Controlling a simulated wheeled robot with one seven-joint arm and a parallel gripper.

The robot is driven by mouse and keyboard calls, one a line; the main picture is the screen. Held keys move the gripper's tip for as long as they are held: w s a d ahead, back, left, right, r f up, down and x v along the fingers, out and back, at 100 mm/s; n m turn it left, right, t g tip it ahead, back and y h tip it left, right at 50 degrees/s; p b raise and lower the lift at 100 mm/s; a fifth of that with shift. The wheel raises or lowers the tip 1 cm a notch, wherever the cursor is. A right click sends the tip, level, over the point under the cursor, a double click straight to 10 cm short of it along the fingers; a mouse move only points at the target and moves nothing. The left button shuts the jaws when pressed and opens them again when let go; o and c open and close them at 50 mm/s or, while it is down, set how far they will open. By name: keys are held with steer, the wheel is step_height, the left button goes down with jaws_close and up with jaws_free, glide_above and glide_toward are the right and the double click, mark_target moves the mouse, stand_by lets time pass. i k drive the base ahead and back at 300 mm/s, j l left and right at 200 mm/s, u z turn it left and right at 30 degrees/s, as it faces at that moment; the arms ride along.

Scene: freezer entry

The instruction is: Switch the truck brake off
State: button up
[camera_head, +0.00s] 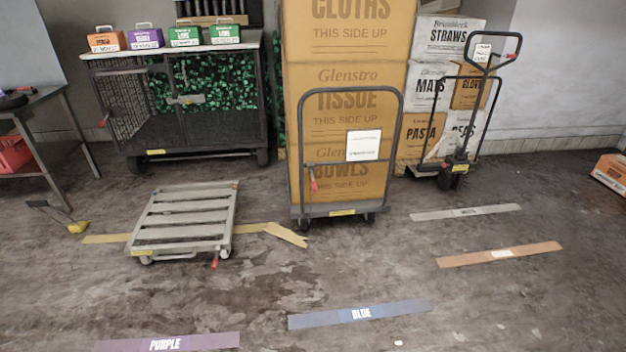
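A platform truck (294,150) with a dark tubular handle stands at centre. It is loaded with tall brown cartons (345,75). A small red lever (313,180) shows at the left of its handle frame, and a white card (363,146) hangs on the frame. A low grey slatted dolly (185,218) stands on the floor to its left, with a small red part (215,260) by its front right wheel. I cannot tell which part is the truck brake or whether any brake is on. My gripper is not in view.
A dark mesh cage cart (195,150) carries several coloured boxes at back left. A pallet jack (458,165) with stacked cartons stands at back right. Purple (168,343), blue (360,314), orange (500,254) and grey (466,212) strips mark the floor. The front floor is clear.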

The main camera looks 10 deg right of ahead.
mark_target(310, 170)
steer(key=i+u, duration=0.2)
steer(key=i, duration=0.35)
steer(key=i+l+u, duration=0.2)
steer(key=i, duration=0.35)
steer(key=i+l+u, duration=0.25)
steer(key=i, duration=0.3)
steer(key=i+l+u, duration=0.2)
steer(key=i, duration=0.3)
steer(key=i+l+u, duration=0.2)
steer(key=i+l, duration=0.2)
steer(key=i, duration=0.1)
